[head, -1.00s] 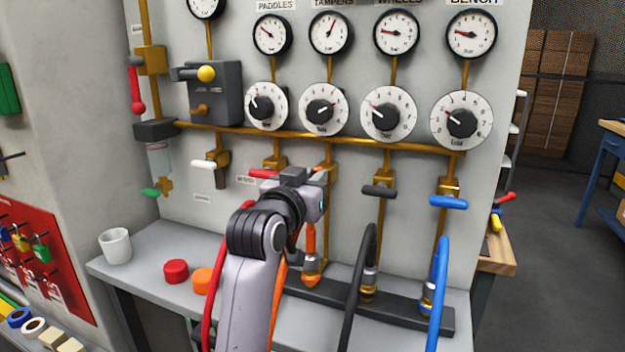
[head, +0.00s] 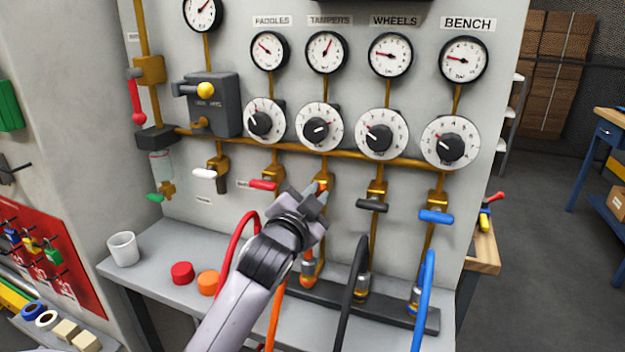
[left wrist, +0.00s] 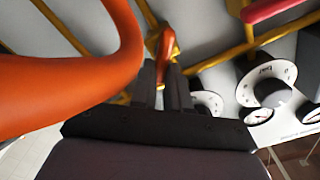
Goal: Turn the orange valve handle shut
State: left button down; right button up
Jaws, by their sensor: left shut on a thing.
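The orange valve handle (head: 322,186) is on the brass pipe under the TAMPERS gauge, mostly hidden behind my left gripper (head: 316,198) in the head view. In the left wrist view the orange handle (left wrist: 167,44) runs between the two dark fingers of my left gripper (left wrist: 162,72), which are shut on it. My gripper is tilted in the head view, pointing up and to the right. The exact angle of the handle to its pipe is hard to tell. My right gripper is not in view.
The red handle (head: 263,184) is close on the left, the black handle (head: 372,205) and blue handle (head: 436,216) on the right. An orange hose (left wrist: 60,90) looms close in the wrist view. A red hose (head: 237,240) passes beside my arm. A white cup (head: 123,249) stands on the shelf.

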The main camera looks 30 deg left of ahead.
pick_arm(q)
jog(key=m+p, duration=0.2)
jog(key=m, duration=0.1)
jog(key=shift+d, duration=0.1)
jog(key=m+p, duration=0.2)
jog(key=shift+d+f+m, duration=0.1)
jog(key=shift+f+m, duration=0.05)
jog(key=shift+m, duration=0.15)
jog(key=shift+f+m+p, duration=0.25)
jog(key=shift+m+p, duration=0.05)
jog(key=shift+m, duration=0.8)
jog(key=shift+f+m+p, duration=0.2)
jog(key=shift+m+p, duration=0.05)
jog(key=shift+m, duration=0.85)
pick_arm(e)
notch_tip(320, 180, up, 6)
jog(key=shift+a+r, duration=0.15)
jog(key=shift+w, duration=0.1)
pick_arm(q)
jog(key=c, duration=1.1)
grip_release()
jog(key=shift+d, duration=0.1)
jog(key=b+v, duration=0.1)
jog(key=v, duration=0.6)
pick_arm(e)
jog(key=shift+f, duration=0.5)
